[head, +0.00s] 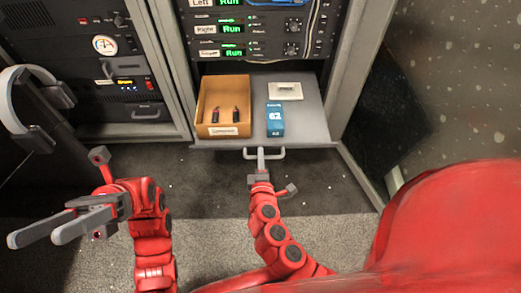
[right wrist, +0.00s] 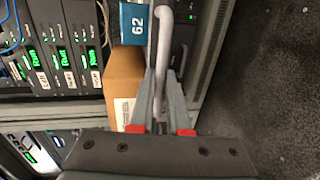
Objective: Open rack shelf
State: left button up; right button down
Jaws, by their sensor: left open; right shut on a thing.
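The grey rack shelf (head: 308,117) is pulled out of the rack in the head view. Its light handle (head: 279,153) is on the shelf's front edge, and it also shows in the right wrist view (right wrist: 163,45). My right gripper (head: 261,158) is shut on the handle; in the right wrist view its fingers (right wrist: 160,95) lie on both sides of the bar. My left gripper (head: 45,232) is open and empty at the lower left, away from the rack.
On the shelf are a cardboard box (head: 205,107) with two small dark items, a blue box marked 62 (head: 275,119) and a pale flat item (head: 285,91). Rack units (head: 255,27) sit above. A second rack (head: 95,70) stands left. Dark floor lies before the shelf.

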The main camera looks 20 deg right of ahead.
jog(key=shift+s, duration=0.15)
jog(key=c, duration=0.9)
grip_release()
